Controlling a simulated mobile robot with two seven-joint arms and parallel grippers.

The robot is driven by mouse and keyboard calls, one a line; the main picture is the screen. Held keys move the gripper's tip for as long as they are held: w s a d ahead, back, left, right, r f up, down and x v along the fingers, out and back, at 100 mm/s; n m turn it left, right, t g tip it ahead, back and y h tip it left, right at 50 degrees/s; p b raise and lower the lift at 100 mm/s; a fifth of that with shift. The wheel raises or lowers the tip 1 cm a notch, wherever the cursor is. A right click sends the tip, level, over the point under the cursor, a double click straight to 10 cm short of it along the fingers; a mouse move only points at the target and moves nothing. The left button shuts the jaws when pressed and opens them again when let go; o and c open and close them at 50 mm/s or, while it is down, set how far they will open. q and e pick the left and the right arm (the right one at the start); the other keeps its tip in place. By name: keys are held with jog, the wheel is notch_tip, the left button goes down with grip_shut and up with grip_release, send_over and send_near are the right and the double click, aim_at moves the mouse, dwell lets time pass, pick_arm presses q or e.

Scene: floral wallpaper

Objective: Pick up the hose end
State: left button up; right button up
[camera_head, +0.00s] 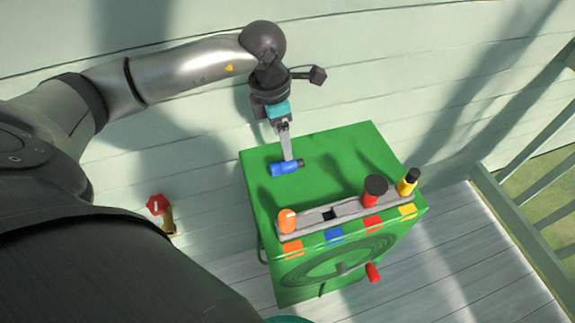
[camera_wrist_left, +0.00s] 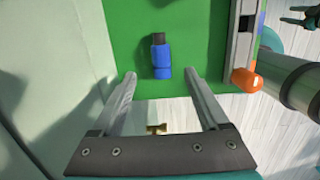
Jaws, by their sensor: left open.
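The hose end (camera_head: 284,168) is a short blue piece with a dark tip. It lies on its side on the green box top. In the left wrist view the hose end (camera_wrist_left: 161,62) lies just beyond and between the fingertips, its length running roughly along the fingers' direction. My left gripper (camera_head: 288,157) points down over it, open and empty. In the left wrist view the left gripper (camera_wrist_left: 161,75) has its fingers spread on either side, wider than the hose end. From the head view I cannot tell whether a finger touches it.
The green box (camera_head: 345,150) bears a grey rack (camera_head: 318,219) with orange, red and yellow ends upright in it and a dark empty hole above the blue label. A red-handled brass tap (camera_head: 160,208) is on the left wall. A railing (camera_head: 525,230) stands right.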

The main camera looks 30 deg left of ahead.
aim_at(284, 163)
pick_arm(q)
notch_tip(284, 163, down, 3)
jog(key=shift+w+d+b, duration=0.15)
jog(key=shift+b, duration=0.15)
jog(key=shift+f, duration=0.65)
jog(key=f, duration=0.1)
jog(key=f+b, duration=0.1)
jog(key=f, duration=0.1)
jog(key=shift+w+d+f+b, duration=0.15)
jog(key=shift+d+f+b, duration=0.1)
jog(key=shift+f+b, duration=0.1)
jog(key=shift+f, duration=0.4)
pick_arm(e)
jog(key=w, duration=0.2)
jog(key=w+a, duration=0.1)
jog(key=w, duration=0.1)
jog(key=shift+w+f, duration=0.15)
jog(key=shift+w, duration=0.1)
jog(key=shift+a, duration=0.1)
pick_arm(q)
grip_shut()
